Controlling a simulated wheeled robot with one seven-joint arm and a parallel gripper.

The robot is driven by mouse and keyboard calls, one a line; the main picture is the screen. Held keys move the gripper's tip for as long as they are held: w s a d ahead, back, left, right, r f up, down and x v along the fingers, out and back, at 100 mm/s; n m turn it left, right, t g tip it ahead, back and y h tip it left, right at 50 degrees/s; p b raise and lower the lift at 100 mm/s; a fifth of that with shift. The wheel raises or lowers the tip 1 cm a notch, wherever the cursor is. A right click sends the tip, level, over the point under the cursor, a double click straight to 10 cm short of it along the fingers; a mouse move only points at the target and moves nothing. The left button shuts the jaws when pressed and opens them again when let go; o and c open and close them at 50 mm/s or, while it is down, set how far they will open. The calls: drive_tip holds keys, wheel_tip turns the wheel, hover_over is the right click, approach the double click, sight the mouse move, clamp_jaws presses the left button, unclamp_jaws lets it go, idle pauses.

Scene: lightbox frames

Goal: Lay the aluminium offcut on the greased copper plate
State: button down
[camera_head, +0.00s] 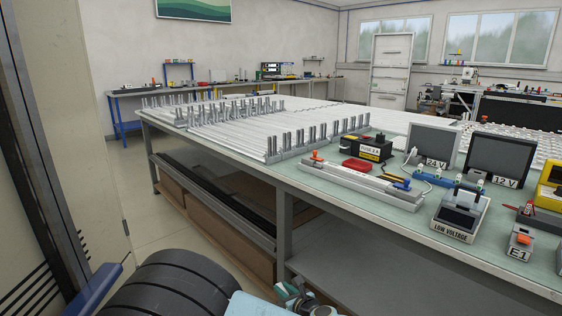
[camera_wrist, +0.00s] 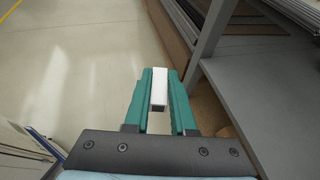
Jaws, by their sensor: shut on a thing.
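My gripper (camera_wrist: 160,76) shows in the wrist view with its two green fingers closed on a short pale, square-edged bar, which looks like the aluminium offcut (camera_wrist: 158,90). The bar sits between the fingers near their tips, above the floor beside the bench. In the head view part of my gripper shows at the bottom edge, low beside the bench; the offcut cannot be made out there. I cannot make out the greased copper plate in either view.
A large bench (camera_head: 345,212) carries rows of metal rails with upright posts (camera_head: 225,118). On its near right stand a black labelled box (camera_head: 367,148), a white strip device (camera_head: 360,183), a LOW VOLTAGE unit (camera_head: 460,214) and monitors. A grey lower shelf (camera_wrist: 243,98) lies right of my gripper.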

drive_tip(key=w+a+r+m+t+h+p, duration=0.1)
drive_tip(key=w+a+r+m+h, duration=0.5)
drive_tip(key=a+r, duration=0.6)
drive_tip(key=s+d+f, duration=0.1)
drive_tip(key=s, duration=0.7)
drive_tip(key=shift+s+d+f+n, duration=0.2)
drive_tip(key=shift+f+n, duration=0.1)
